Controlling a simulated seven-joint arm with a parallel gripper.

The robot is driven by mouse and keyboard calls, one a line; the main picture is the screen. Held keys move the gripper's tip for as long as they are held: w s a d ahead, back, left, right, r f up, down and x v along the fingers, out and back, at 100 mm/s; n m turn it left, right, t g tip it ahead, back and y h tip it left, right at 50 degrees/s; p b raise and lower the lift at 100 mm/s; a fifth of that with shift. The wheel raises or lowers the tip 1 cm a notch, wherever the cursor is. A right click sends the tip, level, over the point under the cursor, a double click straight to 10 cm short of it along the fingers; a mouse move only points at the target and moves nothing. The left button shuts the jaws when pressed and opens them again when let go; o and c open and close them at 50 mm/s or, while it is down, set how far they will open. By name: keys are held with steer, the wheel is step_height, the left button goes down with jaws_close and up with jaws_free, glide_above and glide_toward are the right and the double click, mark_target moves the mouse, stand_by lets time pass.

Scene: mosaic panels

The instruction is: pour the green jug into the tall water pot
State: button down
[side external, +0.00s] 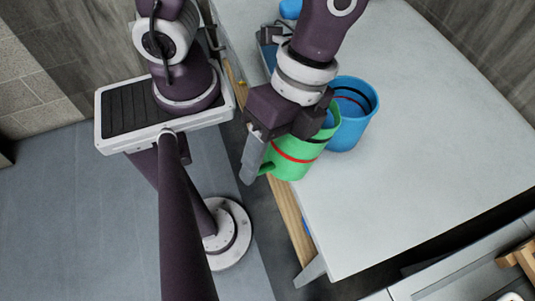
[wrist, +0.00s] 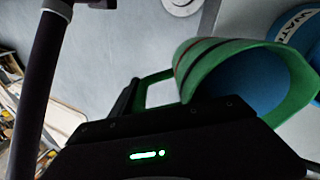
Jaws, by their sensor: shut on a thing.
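The green jug (side external: 289,158) has a red band and a dark band. It is tilted, with its open mouth toward the blue pot, and something blue shows inside the mouth. My gripper (side external: 256,170) is shut on the jug at its handle side; the exact grip is partly hidden. The tall blue water pot (side external: 350,128) stands upright on the table just right of the jug, with dark and red bands inside.
The pale table (side external: 420,150) is clear to the right of the pot. Its wooden front edge (side external: 290,215) runs below the jug. A blue object (side external: 290,9) lies at the back, partly hidden by my arm. A wooden item (side external: 522,257) is at the lower right.

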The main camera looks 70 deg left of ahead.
steer(key=shift+w+a+r+g+h, duration=0.2)
steer(key=shift+w+r+g, duration=0.2)
steer(key=shift+r, duration=0.2)
steer(key=shift+w+a+r+g+h, duration=0.1)
steer(key=shift+w+r+g+h, duration=0.1)
steer(key=shift+w+r+g, duration=0.3)
steer(key=shift+w+a+r+g+h, duration=0.1)
steer(key=shift+w+r+g+h, duration=0.1)
steer(key=shift+r+g, duration=0.35)
stand_by(2.1)
steer(key=shift+w+a+r+g+h, duration=0.1)
steer(key=shift+w+r+g+h, duration=0.15)
steer(key=shift+r+g, duration=0.4)
steer(key=shift+w+a+r+g+h, duration=0.1)
steer(key=shift+w+r+g+h, duration=0.25)
steer(key=shift+r, duration=0.55)
steer(key=shift+w+a+r+g+h, duration=0.1)
steer(key=shift+w+r+g, duration=0.05)
steer(key=shift+r+g, duration=0.5)
stand_by(2.0)
